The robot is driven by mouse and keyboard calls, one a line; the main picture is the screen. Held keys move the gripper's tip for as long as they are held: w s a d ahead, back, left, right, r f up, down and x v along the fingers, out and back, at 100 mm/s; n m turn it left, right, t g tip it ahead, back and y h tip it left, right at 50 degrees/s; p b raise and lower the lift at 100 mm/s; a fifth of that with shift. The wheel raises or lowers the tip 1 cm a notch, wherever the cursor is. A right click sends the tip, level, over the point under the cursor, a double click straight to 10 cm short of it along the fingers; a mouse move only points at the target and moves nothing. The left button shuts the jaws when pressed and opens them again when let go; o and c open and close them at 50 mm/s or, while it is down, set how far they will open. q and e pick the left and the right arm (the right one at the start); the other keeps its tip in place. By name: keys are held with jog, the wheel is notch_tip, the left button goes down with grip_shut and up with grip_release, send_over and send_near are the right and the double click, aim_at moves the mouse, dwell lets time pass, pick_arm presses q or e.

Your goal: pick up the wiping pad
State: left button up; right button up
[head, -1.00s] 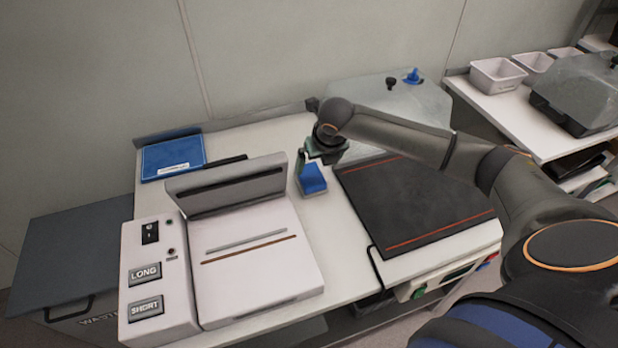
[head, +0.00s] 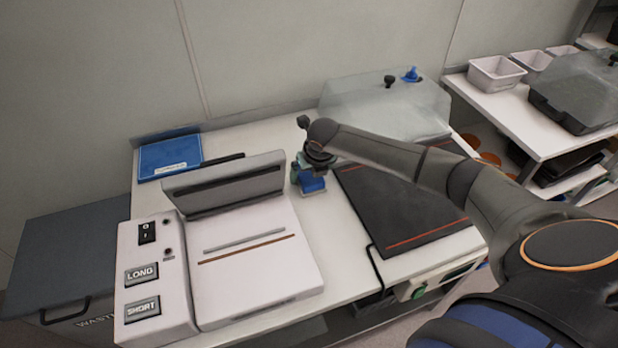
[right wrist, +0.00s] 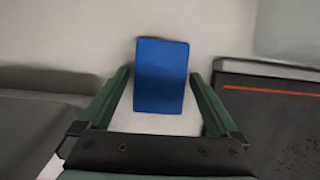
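The wiping pad (head: 312,184) is a small blue block on the white bench top, between the white machine with the raised lid and the black plate. My right gripper (head: 309,178) is over it, pointing down, and hides part of it in the head view. In the right wrist view the pad (right wrist: 161,76) lies between the two green fingers of the right gripper (right wrist: 160,90), with a gap on each side. The fingers are apart and do not visibly touch it. My left gripper is in neither view.
The white machine (head: 255,265) with LONG and SHORT buttons stands left of the pad. The black plate (head: 405,205) with orange lines lies to the right. A blue packet (head: 170,157) lies at the back left. A clear cover (head: 385,108) stands behind the plate.

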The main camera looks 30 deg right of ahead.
aim_at(310, 174)
jog(key=c, duration=1.2)
jog(key=shift+r, duration=0.5)
notch_tip(310, 174, up, 3)
jog(key=shift+f, duration=0.2)
jog(key=s+d+r+p, duration=0.1)
jog(key=s+d+r, duration=0.8)
jog(key=s, duration=0.1)
jog(key=shift+s+r, duration=0.25)
jog(key=shift+d, duration=0.1)
